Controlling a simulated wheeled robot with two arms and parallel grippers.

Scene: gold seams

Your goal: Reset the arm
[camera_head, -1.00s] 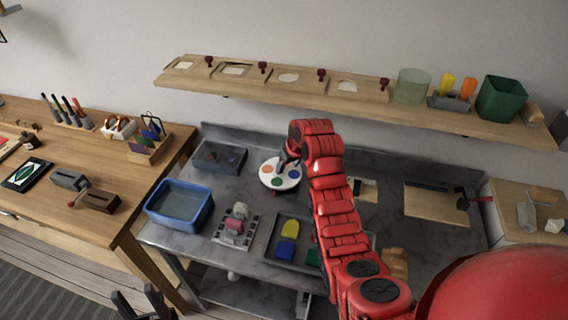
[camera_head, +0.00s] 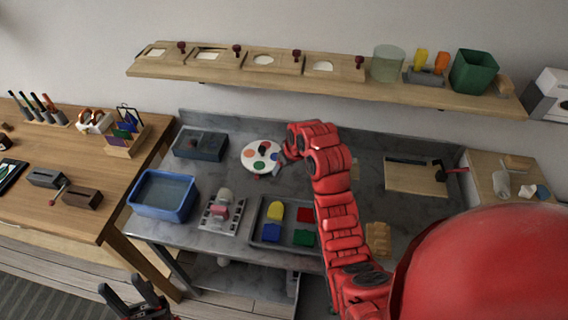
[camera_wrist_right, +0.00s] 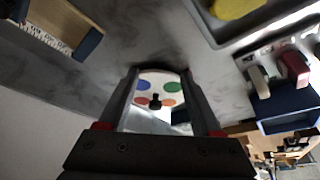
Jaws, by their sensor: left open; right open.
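My right arm reaches from the lower right over the grey marble table. Its gripper (camera_head: 280,166) is open and empty at the right edge of a white round palette (camera_head: 250,158) with several coloured spots. In the right wrist view, the palette (camera_wrist_right: 171,87) shows between the two spread fingers (camera_wrist_right: 165,100), with a small dark knob standing on it. I cannot tell whether a finger touches the palette. My left gripper (camera_head: 135,296) is open and empty at the bottom left, low in front of the tables.
A blue tub (camera_head: 164,195), a grey tray (camera_head: 259,219) with coloured pieces and a dark box (camera_head: 201,144) are on the marble table. A board (camera_head: 417,177) lies to the right. A wooden shelf (camera_head: 310,86) runs above. A wooden table (camera_head: 75,160) stands left.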

